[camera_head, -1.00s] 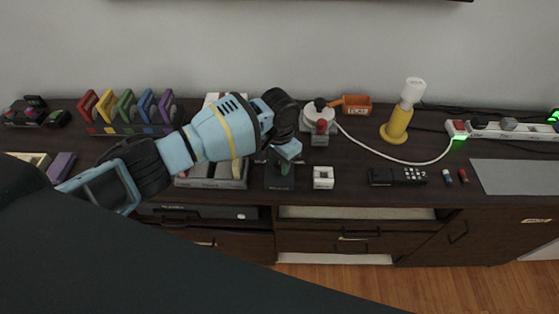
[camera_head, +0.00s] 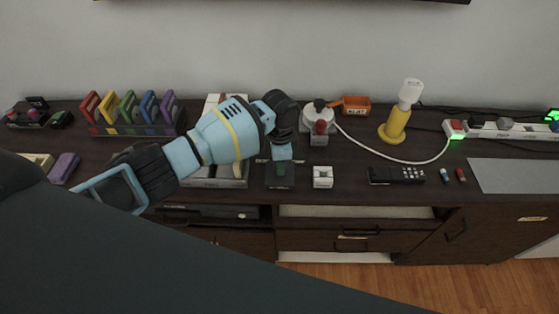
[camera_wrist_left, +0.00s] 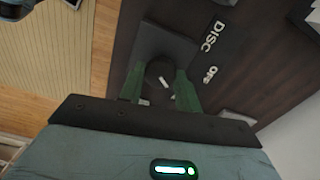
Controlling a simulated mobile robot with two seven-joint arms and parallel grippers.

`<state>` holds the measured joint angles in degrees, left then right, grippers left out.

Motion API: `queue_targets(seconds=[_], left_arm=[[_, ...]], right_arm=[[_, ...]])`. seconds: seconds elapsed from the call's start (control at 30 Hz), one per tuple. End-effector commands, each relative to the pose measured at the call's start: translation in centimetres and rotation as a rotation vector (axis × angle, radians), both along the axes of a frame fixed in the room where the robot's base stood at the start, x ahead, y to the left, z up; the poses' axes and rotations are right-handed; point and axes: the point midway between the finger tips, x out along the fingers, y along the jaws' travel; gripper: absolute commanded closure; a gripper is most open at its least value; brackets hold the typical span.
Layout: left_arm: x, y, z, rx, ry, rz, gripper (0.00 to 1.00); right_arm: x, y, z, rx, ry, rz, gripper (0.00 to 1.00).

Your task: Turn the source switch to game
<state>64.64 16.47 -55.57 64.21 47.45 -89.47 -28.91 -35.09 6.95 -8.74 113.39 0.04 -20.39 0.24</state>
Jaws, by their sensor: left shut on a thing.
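The source switch (camera_head: 279,186) is a dark box on the console top, with a round dark knob (camera_wrist_left: 160,72) bearing a small white mark. My left gripper (camera_head: 281,168) is over the switch. In the left wrist view its two green fingers (camera_wrist_left: 160,84) are shut on the knob, one on each side. White labels reading DISC (camera_wrist_left: 212,36) and OFF (camera_wrist_left: 211,74) lie beside the switch box; no game label is readable. The fingers hide part of the knob. My right gripper is not in view.
A white block (camera_head: 323,177) stands just right of the switch, and a grey console (camera_head: 215,183) is close on its left. A joystick (camera_head: 319,124) is behind. A black remote (camera_head: 397,175), yellow lamp (camera_head: 395,127) and power strip (camera_head: 515,130) are further right.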

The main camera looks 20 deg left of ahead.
Motion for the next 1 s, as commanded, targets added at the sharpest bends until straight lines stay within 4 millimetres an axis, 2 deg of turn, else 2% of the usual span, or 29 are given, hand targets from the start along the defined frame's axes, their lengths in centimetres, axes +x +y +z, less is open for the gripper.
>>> queue_targets(seconds=[0.3,0.87,0.9,1.0], left_arm=[[0.04,-0.05,0.09,-0.001,-0.001,-0.140,0.89],[0.05,-0.08,0.11,-0.002,-0.002,-0.174,0.89],[0.05,-0.09,0.11,-0.002,-0.002,-0.174,0.64],[0.05,-0.08,0.10,-0.002,-0.002,-0.174,0.51]], right_arm=[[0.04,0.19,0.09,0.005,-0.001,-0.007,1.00],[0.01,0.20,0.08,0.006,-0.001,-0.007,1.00],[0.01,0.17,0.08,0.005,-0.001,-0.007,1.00],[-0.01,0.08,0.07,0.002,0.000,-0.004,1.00]])
